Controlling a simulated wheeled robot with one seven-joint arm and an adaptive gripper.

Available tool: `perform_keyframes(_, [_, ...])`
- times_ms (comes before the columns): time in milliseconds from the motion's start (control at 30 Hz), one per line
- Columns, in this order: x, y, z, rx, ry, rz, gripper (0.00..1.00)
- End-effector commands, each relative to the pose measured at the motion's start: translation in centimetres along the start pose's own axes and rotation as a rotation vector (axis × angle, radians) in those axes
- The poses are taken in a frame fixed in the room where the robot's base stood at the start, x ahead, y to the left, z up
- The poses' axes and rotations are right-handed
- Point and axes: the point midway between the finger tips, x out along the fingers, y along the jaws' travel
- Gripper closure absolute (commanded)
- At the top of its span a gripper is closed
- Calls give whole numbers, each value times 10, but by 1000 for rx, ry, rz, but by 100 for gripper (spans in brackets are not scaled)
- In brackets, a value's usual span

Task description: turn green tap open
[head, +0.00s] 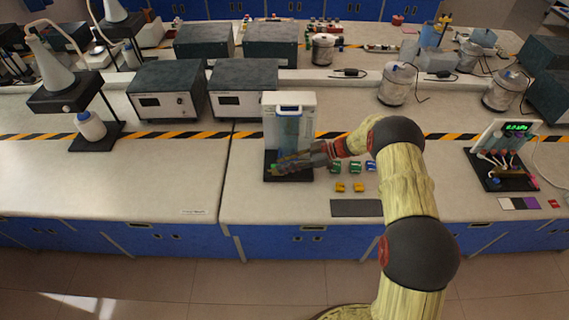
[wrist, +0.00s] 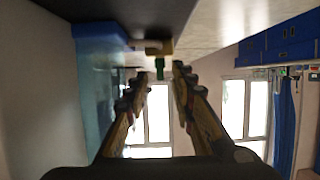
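I cannot tell whether the right-hand finger touches the green part.
Small green and blue blocks (head: 345,168) and yellow blocks (head: 349,187) lie right of the tank, near a dark mat (head: 356,208). A panel with a green display (head: 516,127) stands at the far right.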

Motion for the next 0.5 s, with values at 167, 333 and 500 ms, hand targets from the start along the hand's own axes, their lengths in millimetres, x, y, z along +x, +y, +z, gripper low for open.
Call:
perform_keyframes(167, [-4, 0, 0, 1, 0, 1, 75])
perform_keyframes(333, [-27, 1, 0, 0, -1, 3, 75])
perform_keyframes(500, [-62, 1, 1, 0, -1, 4, 75])
